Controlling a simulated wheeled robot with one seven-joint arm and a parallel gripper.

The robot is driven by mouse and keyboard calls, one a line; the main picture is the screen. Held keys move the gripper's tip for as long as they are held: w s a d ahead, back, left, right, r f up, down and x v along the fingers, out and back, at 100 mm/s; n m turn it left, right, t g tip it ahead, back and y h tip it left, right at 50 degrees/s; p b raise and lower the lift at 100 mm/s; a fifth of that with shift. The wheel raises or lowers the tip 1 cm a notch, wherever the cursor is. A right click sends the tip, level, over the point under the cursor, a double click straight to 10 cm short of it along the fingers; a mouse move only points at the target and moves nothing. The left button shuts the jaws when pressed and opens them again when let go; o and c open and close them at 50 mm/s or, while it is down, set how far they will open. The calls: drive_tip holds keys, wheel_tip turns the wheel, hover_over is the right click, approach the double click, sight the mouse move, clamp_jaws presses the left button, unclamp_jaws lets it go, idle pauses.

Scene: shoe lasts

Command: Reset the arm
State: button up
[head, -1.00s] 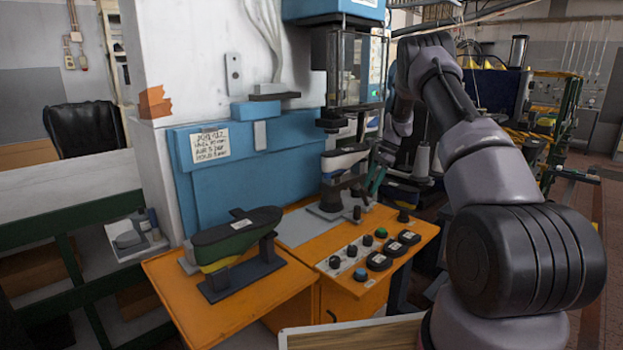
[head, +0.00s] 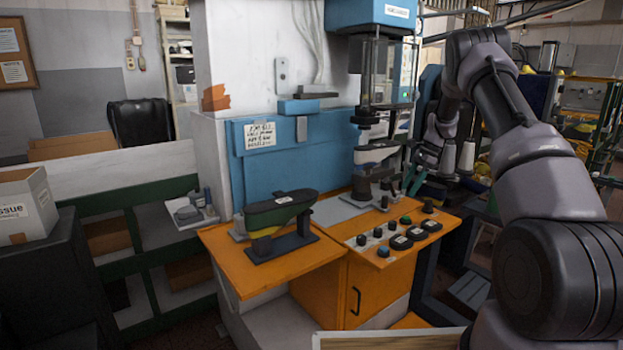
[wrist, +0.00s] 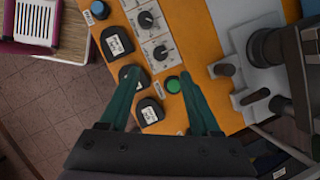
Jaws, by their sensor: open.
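My gripper (wrist: 162,100) is open and empty; its two green fingers are spread above the orange control panel in the wrist view. In the head view its green fingertips (head: 415,180) show just right of the pressing machine, partly hidden. My grey and black arm rises along the right side and bends down towards the machine. A dark green and black shoe last (head: 280,208) lies on a dark stand on the left of the orange table (head: 235,265). A second last, grey and black (head: 376,155), sits on a post under the press.
Black and green buttons (head: 405,220) line the panel's front; a green button (wrist: 173,85) is near the fingers. The blue press housing (head: 370,12) overhangs behind. A tissue box (head: 25,205) stands far left. Bare floor (wrist: 50,110) shows below the panel's edge.

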drive_tip(key=s+a+r+n+t, duration=0.1)
drive_tip(key=s+a+r+n, duration=0.1)
drive_tip(key=s+r, duration=0.55)
drive_tip(key=s+a+r+n+t+h, duration=0.15)
drive_tip(key=s+r, duration=0.35)
drive_tip(key=r, duration=0.6)
drive_tip(key=s+a+r+n+t, duration=0.1)
drive_tip(key=s+a+r+n, duration=0.2)
drive_tip(key=s+r, duration=0.45)
drive_tip(key=s+a+r+n+t, duration=0.1)
drive_tip(key=s+r+n+t, duration=0.1)
drive_tip(key=s, duration=0.9)
drive_tip(key=s+a+r+n+t, duration=0.2)
drive_tip(key=s+n, duration=0.2)
drive_tip(key=s, duration=0.8)
drive_tip(key=shift+h, duration=0.45)
drive_tip(key=shift+r, duration=0.1)
